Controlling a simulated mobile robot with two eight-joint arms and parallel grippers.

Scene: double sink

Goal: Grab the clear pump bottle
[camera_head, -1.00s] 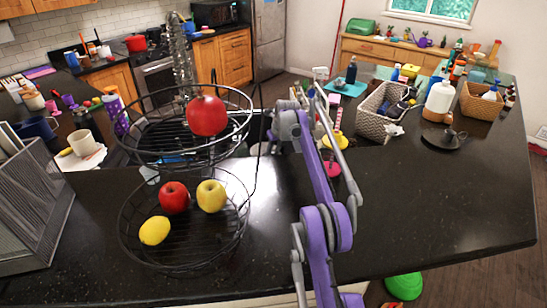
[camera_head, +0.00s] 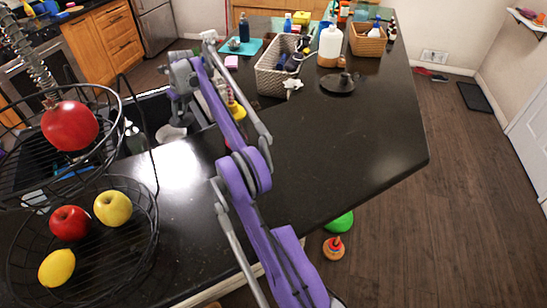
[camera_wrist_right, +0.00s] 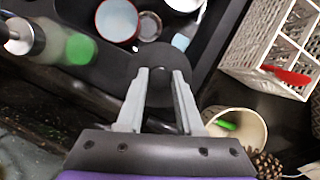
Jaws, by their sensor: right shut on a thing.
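A clear bottle with a grey pump-like top and green at its far end (camera_wrist_right: 50,42) shows at the upper left of the right wrist view. It lies left of my right gripper (camera_wrist_right: 160,80), apart from the fingers. The right gripper is shut on a dark thing between its fingers, which I cannot identify. In the head view my right gripper (camera_head: 180,95) is over the sink side of the counter, partly hidden by its own arm. A small clear bottle (camera_head: 134,138) stands near the wire basket there. My left gripper is not in view.
A two-tier wire fruit basket (camera_head: 150,215) stands at the left. A woven basket (camera_head: 272,80), a white jug (camera_head: 330,48) and a dark candle holder (camera_head: 338,84) stand farther back. The wrist view shows cups (camera_wrist_right: 116,20) and a cream pot (camera_wrist_right: 240,125). The counter's right part is clear.

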